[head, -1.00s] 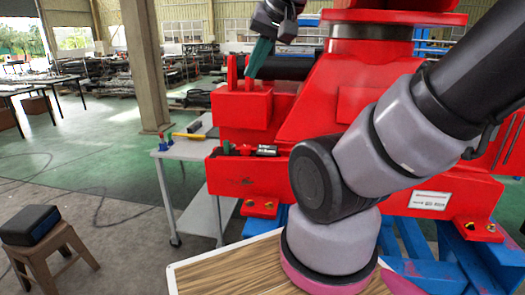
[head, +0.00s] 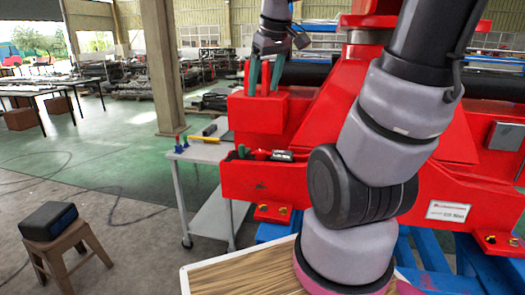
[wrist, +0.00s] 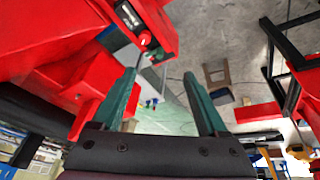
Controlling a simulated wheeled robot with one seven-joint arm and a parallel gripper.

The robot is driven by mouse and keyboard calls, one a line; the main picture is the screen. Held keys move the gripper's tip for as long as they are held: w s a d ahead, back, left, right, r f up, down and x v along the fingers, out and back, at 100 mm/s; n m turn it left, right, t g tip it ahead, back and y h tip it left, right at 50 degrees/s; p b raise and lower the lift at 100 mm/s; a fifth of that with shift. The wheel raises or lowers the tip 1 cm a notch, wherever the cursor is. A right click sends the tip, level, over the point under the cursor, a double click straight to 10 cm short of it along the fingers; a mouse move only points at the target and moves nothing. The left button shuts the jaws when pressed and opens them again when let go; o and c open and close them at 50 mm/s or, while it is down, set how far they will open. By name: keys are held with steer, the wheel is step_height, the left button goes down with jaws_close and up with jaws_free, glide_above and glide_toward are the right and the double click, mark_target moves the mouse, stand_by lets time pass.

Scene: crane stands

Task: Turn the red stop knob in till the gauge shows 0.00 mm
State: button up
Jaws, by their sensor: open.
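My gripper (head: 262,92) is open and empty, pointing down over a red block (head: 258,110) on the crane stand.
A grey trolley (head: 203,152) with a yellow-handled tool (head: 204,139) and small coloured items stands left of the crane stand. A stool (head: 57,243) bears a dark box (head: 48,220). Red posts (head: 247,75) rise close to my fingers.

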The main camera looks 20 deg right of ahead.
steer(key=w+d+f+n+g, duration=0.2)
steer(key=w+f+n, duration=0.4)
steer(key=w+n, duration=0.1)
steer(key=n+g, duration=0.2)
steer(key=n, duration=0.4)
glide_above(260, 151)
step_height(260, 151, down, 7)
step_height(260, 151, down, 11)
steer(key=shift+s+r, duration=0.15)
jaws_close()
